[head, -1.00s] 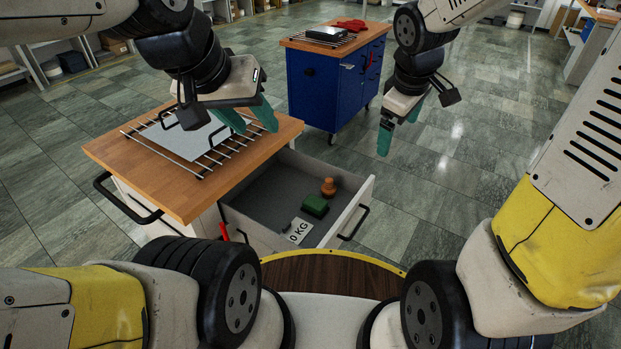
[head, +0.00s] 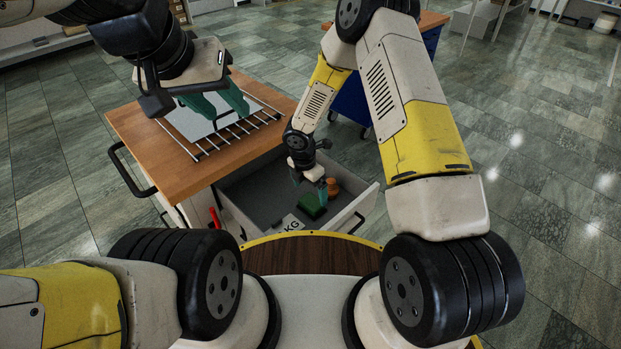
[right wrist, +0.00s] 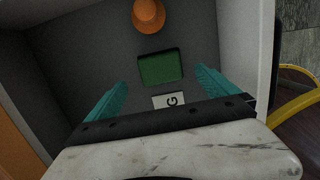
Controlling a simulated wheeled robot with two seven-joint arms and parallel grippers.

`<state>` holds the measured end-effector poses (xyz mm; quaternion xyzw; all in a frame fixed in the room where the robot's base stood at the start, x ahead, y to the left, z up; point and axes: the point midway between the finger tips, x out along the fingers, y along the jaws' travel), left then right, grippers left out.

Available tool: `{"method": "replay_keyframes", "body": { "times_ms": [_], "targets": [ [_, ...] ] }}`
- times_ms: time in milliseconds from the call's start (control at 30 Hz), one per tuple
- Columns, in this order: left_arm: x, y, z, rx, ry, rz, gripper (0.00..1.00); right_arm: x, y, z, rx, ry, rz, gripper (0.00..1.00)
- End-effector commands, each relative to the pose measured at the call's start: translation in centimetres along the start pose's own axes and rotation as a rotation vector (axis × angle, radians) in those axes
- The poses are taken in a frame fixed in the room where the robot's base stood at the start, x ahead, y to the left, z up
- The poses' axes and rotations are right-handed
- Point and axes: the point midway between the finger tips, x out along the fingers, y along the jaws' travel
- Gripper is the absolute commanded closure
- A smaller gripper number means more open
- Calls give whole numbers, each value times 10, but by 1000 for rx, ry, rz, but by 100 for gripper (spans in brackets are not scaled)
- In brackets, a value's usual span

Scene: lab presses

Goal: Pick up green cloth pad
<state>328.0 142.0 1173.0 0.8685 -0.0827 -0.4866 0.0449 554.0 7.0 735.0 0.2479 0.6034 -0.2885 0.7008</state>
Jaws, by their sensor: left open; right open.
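The green cloth pad (head: 312,206) lies on the floor of the open drawer (head: 252,190). In the right wrist view the pad (right wrist: 161,67) lies flat, just beyond and between my open fingertips, with nothing touching it. My right gripper (head: 314,188) is over the drawer, open, with its teal fingers pointing down; in the head view it partly hides the pad. It also shows in the right wrist view (right wrist: 160,88). My left gripper (head: 221,103) is open and empty above the wire rack on the wooden top.
An orange knob-like object (right wrist: 148,15) is beside the pad in the drawer, and a white card with black letters (right wrist: 169,101) lies on the near side. A wire rack with a grey plate (head: 200,118) is on the wooden top (head: 155,165). Drawer walls surround the right gripper.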

Motion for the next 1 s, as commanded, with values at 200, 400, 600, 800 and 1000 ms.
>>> {"method": "replay_keyframes", "body": {
  "times_ms": [200,400,600,800,1000],
  "targets": [
    [0,0,0,0,0,0,57,25,0,0,2,0,-2,2],
    [0,0,0,0,0,0,57,56,-1,-2,2,0,-3,2],
    [0,0,0,0,0,0,57,70,0,-2,4,0,0,2],
    [0,0,0,0,0,0,57,70,0,-1,5,0,1,4],
    [0,0,0,0,0,0,57,70,0,-1,5,0,0,43]
  ]
}}
